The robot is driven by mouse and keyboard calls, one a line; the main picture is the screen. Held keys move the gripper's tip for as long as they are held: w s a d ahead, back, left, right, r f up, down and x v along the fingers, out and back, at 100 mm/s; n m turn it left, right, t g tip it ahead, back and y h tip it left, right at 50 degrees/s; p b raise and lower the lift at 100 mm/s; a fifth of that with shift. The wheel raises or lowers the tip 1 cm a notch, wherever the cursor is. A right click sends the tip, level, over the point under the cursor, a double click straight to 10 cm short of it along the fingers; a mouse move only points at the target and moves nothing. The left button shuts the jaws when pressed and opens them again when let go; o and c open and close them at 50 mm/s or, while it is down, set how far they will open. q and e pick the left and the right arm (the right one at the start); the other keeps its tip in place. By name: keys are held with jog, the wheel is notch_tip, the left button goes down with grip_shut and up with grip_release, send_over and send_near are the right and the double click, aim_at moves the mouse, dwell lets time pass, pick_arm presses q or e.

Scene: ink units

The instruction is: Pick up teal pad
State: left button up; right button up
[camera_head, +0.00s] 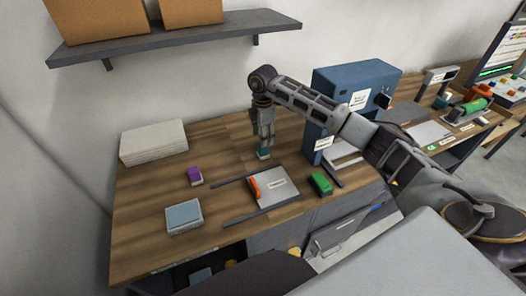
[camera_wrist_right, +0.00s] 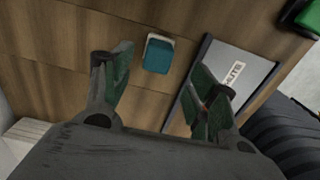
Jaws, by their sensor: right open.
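The teal pad (camera_wrist_right: 158,54) lies on the wooden table. In the wrist view it is a small teal block with a pale edge, seen between and beyond my fingertips. In the head view the teal pad (camera_head: 263,154) shows just below my right gripper (camera_head: 263,143), partly hidden by it. My right gripper (camera_wrist_right: 163,66) is open, points down and has nothing between its green-padded fingers. Whether the fingertips are at the pad's height I cannot tell. My left gripper is in neither view.
A grey labelled plate with an orange piece (camera_head: 254,188) lies close by, between dark rails. A green block (camera_head: 320,184), a purple block (camera_head: 194,175) and a light blue pad (camera_head: 184,216) stand around it. A white stack (camera_head: 153,142) and a blue machine (camera_head: 352,80) flank the area.

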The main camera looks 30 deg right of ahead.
aim_at(263, 150)
jog(key=shift+f, duration=0.6)
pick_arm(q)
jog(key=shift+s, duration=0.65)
pick_arm(e)
jog(key=shift+f, duration=0.15)
jog(key=shift+w+f+p, duration=0.15)
jog(key=shift+f+p, duration=0.3)
jog(key=shift+f, duration=1.5)
jog(key=shift+d+f, duration=0.1)
jog(key=shift+f, duration=0.4)
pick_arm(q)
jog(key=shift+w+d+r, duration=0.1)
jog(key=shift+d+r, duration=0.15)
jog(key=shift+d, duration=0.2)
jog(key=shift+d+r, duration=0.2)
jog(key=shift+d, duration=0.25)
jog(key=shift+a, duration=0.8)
pick_arm(e)
jog(key=c, duration=1.1)
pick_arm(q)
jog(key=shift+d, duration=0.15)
